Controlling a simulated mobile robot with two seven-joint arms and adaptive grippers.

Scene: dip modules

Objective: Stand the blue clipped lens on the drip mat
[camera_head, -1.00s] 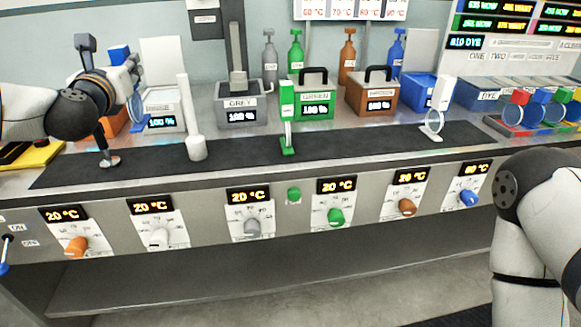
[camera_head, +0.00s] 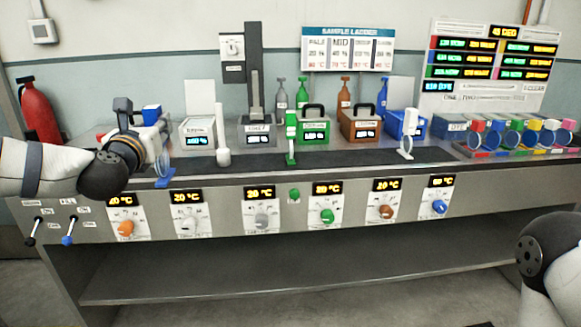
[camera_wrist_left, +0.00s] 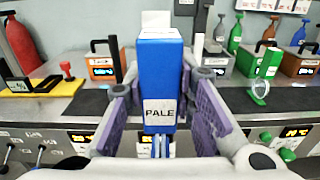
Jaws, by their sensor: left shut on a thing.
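My left gripper (camera_head: 140,116) is shut on the blue clip block of the blue clipped lens (camera_head: 163,160). The lens hangs upright, with its clear ring below the clip and a blue foot at the bottom. In the left wrist view the block (camera_wrist_left: 160,85) sits between the fingers and bears the label PALE. The drip mat (camera_head: 350,157) is the long dark strip along the counter. The lens appears over its left end near the front edge; I cannot tell whether the foot touches it. My right gripper is out of view.
A white clipped lens (camera_head: 222,155), a green one (camera_head: 291,140) and another white one (camera_head: 407,143) stand along the mat. Dye tanks, including a green one (camera_head: 314,128), line the back. A colourful rack (camera_head: 515,140) is at right. Bare mat lies between the standing lenses.

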